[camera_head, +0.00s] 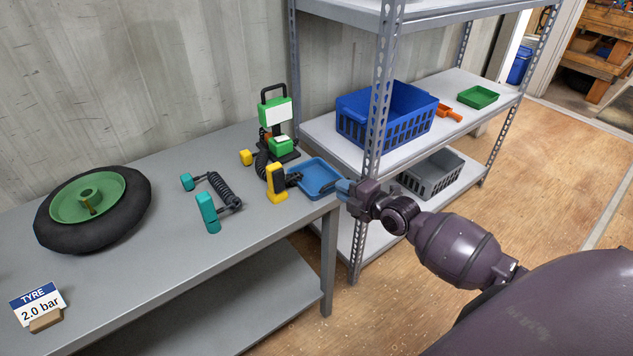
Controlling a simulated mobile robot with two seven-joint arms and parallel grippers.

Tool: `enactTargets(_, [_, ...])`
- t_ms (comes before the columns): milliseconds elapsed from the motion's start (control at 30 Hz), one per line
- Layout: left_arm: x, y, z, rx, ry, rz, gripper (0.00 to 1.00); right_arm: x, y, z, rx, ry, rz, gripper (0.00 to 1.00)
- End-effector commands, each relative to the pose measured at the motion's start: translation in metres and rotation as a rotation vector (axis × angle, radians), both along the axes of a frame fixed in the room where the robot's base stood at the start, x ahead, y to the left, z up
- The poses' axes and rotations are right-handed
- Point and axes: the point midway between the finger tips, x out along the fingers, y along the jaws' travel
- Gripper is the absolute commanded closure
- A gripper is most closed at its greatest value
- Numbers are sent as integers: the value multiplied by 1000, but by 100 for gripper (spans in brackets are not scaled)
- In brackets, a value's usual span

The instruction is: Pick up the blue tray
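The blue tray (316,174) is a shallow, light blue, empty tray. It lies flat on the grey workbench (180,278) near the bench's right end. My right gripper (342,187) is at the tray's right edge, with its arm coming in from the lower right. The fingertips are small and overlap the tray's edge in the picture. I cannot tell whether they touch or close on it. My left gripper is not in the picture.
A yellow handset (277,183) and a green-and-black device (278,120) stand just left of the tray. A teal coiled-cord tool (208,213), a wheel (90,208) and a tyre sign (38,305) are further left. Right, a metal shelf (318,128) holds a blue crate (385,115).

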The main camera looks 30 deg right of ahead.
Motion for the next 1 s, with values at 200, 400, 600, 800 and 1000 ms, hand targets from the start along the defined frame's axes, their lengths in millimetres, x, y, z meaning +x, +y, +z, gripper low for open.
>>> enactTargets(200, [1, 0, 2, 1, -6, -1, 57, 12, 3, -3, 0, 1, 0, 83])
enactTargets(400, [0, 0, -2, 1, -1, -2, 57, 34, 4, -7, 2, 1, 1, 83])
enactTargets(600, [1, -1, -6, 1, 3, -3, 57, 55, 7, -11, 1, 2, 1, 83])
enactTargets(800, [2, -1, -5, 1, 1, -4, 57, 61, 8, -12, 0, 2, 1, 83])
enactTargets(1000, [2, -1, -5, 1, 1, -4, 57, 61, 8, -11, 0, 1, 1, 91])
